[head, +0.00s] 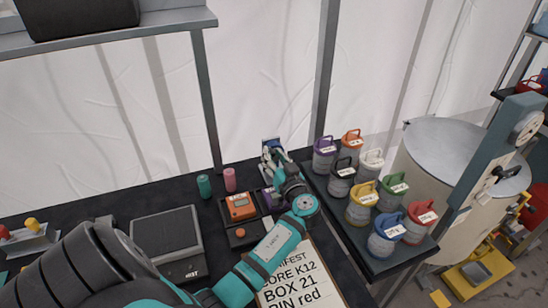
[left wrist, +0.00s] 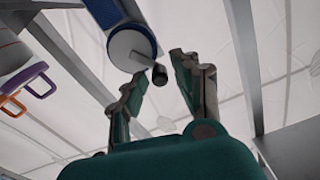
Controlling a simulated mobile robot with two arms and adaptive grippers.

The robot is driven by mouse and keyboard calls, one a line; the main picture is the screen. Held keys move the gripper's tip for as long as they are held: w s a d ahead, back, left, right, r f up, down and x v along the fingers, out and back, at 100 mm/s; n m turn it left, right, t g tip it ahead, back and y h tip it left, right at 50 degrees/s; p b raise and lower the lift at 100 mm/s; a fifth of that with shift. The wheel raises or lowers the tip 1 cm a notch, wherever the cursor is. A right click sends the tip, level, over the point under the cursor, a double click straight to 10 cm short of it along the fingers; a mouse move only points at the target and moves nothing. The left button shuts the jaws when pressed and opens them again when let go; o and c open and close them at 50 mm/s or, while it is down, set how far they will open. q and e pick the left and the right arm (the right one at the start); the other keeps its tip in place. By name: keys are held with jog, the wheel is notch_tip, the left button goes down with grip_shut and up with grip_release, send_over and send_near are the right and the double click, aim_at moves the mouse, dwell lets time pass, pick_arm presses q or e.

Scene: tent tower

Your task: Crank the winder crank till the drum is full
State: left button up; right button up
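The winder (left wrist: 130,42) shows in the left wrist view as a blue body with a white round face. Its crank ends in a short dark knob (left wrist: 160,74). My left gripper (left wrist: 155,78) is open, with one finger on each side of the knob; I cannot tell whether either finger touches it. In the head view my left gripper (head: 271,152) is at the back of the dark table, over a small blue and white part that it mostly hides. The drum's fill cannot be made out. My right gripper is not in view.
An orange device (head: 239,207) and a clipboard (head: 298,282) lie close to my left arm. A scale (head: 166,232) and teal and pink cylinders (head: 204,186) stand left. A tray (head: 385,264) of several lidded jars stands right, with a large pale barrel (head: 430,150) beyond.

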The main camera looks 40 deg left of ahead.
pick_arm(q)
jog(key=shift+o, duration=0.6)
jog(key=shift+s+d, duration=0.15)
jog(key=shift+d, duration=0.15)
jog(key=v, duration=1.1)
jog(key=shift+d, duration=0.15)
